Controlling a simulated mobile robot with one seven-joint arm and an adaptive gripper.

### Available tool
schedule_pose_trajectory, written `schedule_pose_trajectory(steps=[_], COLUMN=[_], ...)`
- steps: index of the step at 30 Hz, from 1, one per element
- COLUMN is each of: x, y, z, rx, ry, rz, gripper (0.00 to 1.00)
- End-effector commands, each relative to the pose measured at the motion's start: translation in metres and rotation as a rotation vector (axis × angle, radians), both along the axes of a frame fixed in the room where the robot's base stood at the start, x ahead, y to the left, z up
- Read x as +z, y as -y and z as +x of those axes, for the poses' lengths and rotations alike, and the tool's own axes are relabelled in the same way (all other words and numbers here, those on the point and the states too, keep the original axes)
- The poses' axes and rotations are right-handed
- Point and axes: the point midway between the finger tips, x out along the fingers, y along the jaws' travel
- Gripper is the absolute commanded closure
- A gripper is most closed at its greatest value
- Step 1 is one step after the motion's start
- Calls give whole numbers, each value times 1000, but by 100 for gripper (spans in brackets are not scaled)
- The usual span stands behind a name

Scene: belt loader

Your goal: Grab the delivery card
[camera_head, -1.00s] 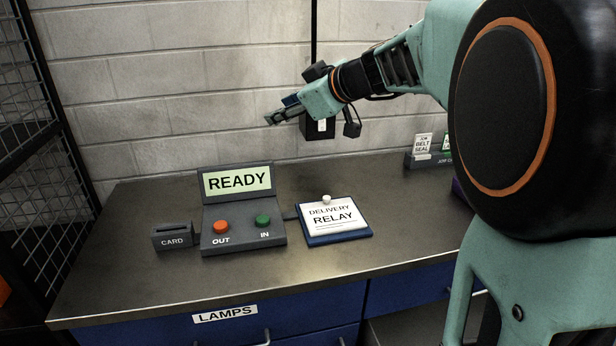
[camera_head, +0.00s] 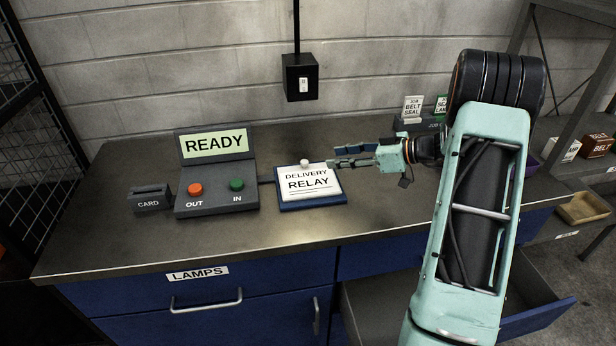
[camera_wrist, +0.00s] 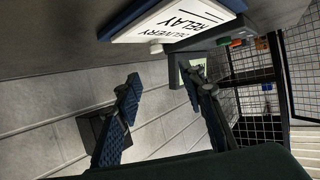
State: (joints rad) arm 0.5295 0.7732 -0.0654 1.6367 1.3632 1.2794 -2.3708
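The delivery card (camera_head: 307,181) is white with the words DELIVERY RELAY and a round white knob at its top edge. It lies on a blue tray (camera_head: 313,205) on the bench. My gripper (camera_head: 334,163) is just right of the knob, over or beside the card's upper right edge. In the wrist view my gripper (camera_wrist: 165,95) has its two blue-padded fingers spread apart with nothing between them. The card (camera_wrist: 178,20) shows at the top of that view, outside the fingers. I cannot tell if a finger touches the card.
A console (camera_head: 217,187) reading READY, with orange OUT and green IN buttons, stands left of the card. A card slot box (camera_head: 150,199) is further left. A job card holder (camera_head: 418,125) stands at the back right. A lower drawer (camera_head: 535,310) is pulled out.

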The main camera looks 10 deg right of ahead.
Motion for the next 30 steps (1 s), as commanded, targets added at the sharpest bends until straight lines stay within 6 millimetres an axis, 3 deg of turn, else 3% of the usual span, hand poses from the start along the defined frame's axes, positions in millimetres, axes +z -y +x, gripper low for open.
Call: schedule_pose_trajectory(steps=[24,30], x=[-45,-49], y=[-67,-73], z=[54,59], rx=[0,-2], ry=[-1,0], rz=[7,6], gripper=[63,63])
